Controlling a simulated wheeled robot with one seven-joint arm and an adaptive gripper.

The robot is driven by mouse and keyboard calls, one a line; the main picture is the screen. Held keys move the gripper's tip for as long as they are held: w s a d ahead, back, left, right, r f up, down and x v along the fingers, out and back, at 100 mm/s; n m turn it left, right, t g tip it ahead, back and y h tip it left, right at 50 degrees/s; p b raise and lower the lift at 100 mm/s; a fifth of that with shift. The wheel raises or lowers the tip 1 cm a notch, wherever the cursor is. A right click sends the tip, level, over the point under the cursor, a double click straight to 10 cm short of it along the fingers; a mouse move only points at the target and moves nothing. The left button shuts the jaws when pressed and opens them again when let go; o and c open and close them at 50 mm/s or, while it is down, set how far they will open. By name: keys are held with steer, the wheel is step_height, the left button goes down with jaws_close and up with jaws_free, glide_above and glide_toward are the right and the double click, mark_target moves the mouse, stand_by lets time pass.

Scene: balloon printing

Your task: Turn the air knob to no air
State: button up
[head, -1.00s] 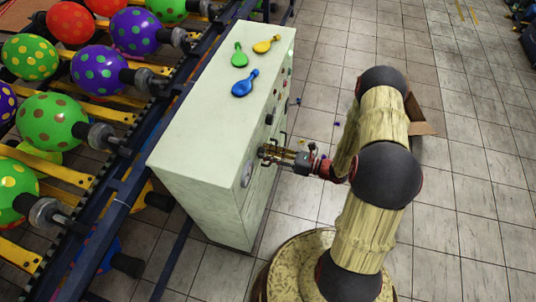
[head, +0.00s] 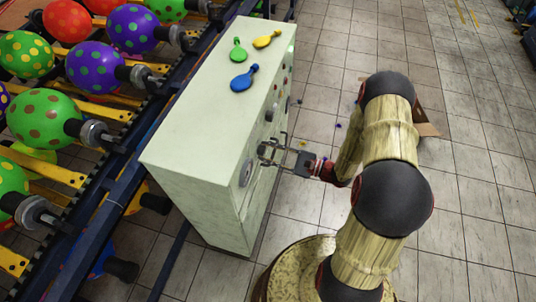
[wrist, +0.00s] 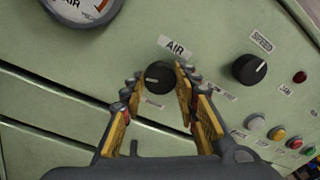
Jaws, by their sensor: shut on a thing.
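The black round air knob (wrist: 160,77) sits under the "AIR" label (wrist: 176,47) on the pale green panel, in the wrist view. A thin pale pointer line on it points roughly left in that view. My gripper (wrist: 161,78) has its yellow-padded fingers on both sides of the knob, shut on it. The small labels below and right of the knob are too small to read surely. In the head view my gripper (head: 268,151) reaches the right-hand face of the pale cabinet (head: 205,135); the knob is hard to make out there.
A black speed knob (wrist: 249,69) and several coloured buttons (wrist: 276,134) lie to the right of the air knob. An air gauge (wrist: 83,8) is at upper left. Flat balloons (head: 244,78) lie on the cabinet top. A balloon conveyor (head: 110,180) runs along the left.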

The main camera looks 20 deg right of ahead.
steer(key=n+b, duration=0.1)
steer(key=n, duration=0.1)
steer(key=n+b, duration=0.1)
steer(key=n, duration=0.1)
steer(key=n+b, duration=0.1)
steer(key=n, duration=0.1)
steer(key=shift+f+b, duration=0.25)
steer(key=shift+b, duration=0.1)
stand_by(0.4)
steer(key=o, duration=1.1)
steer(key=shift+r, duration=0.15)
steer(key=shift+o, duration=0.3)
steer(key=shift+n, duration=0.3)
steer(key=v, duration=1.2)
steer(key=shift+f, duration=0.25)
steer(key=shift+w, duration=0.1)
